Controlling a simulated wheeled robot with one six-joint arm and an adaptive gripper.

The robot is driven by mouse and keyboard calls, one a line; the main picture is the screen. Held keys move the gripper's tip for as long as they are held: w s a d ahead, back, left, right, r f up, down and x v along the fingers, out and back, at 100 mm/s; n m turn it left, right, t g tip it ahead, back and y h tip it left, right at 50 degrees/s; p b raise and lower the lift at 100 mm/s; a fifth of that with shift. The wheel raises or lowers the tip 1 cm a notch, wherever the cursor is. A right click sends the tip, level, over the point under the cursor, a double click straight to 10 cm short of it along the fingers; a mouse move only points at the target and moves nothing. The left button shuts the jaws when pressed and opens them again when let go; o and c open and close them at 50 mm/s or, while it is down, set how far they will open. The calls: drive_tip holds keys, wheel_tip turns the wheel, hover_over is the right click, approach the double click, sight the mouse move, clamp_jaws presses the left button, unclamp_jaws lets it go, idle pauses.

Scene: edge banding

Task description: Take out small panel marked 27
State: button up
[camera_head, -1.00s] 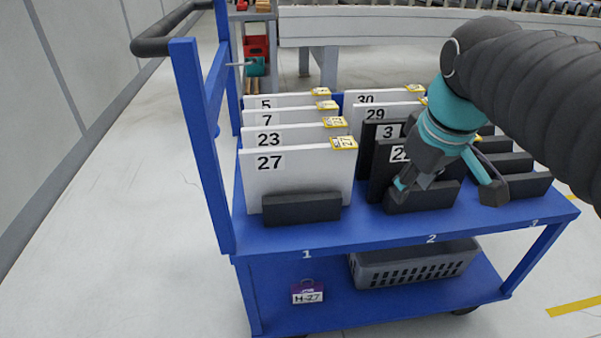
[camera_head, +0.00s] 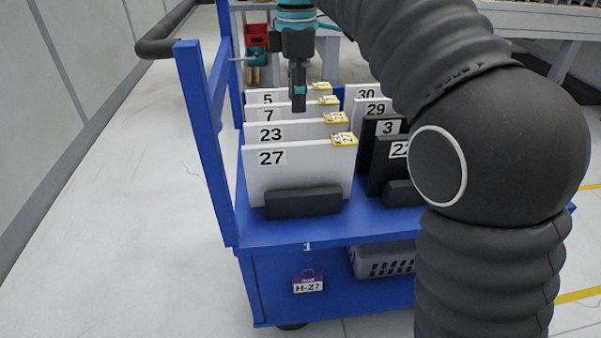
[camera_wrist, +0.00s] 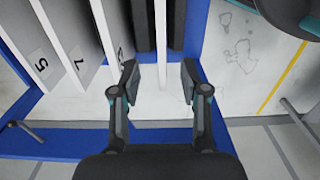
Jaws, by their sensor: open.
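The white panel marked 27 (camera_head: 300,178) stands upright at the front of the cart's left column, behind a dark block. It has a yellow tag at its top right. My gripper (camera_head: 298,104) points down and appears above the left column in the head view. In the wrist view my gripper (camera_wrist: 158,80) is open and empty, its fingers on either side of a thin white panel edge (camera_wrist: 162,50). That panel's number is hidden there, but its place after 5, 7 and another panel fits 27. Contact cannot be told.
White panels 23 (camera_head: 290,131), 7 (camera_head: 290,115) and 5 (camera_head: 288,97) stand close behind. Dark panels 3 (camera_head: 386,128) and 22 (camera_head: 395,150) and white panels 29 and 30 stand to the right. The blue cart (camera_head: 225,150) has a tall left upright.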

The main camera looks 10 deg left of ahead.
sight(301, 143)
wheel_tip(301, 143, down, 8)
drive_tip(key=shift+d+r+b, duration=0.1)
drive_tip(key=shift+r+b, duration=0.15)
drive_tip(key=shift+b, duration=0.5)
drive_tip(key=shift+d+f+b, duration=0.15)
drive_tip(key=shift+f+b, duration=0.15)
drive_tip(key=shift+f, duration=1.05)
drive_tip(key=shift+d+f+b, duration=0.15)
drive_tip(key=shift+f+b, duration=0.15)
drive_tip(key=shift+f, duration=1)
clamp_jaws()
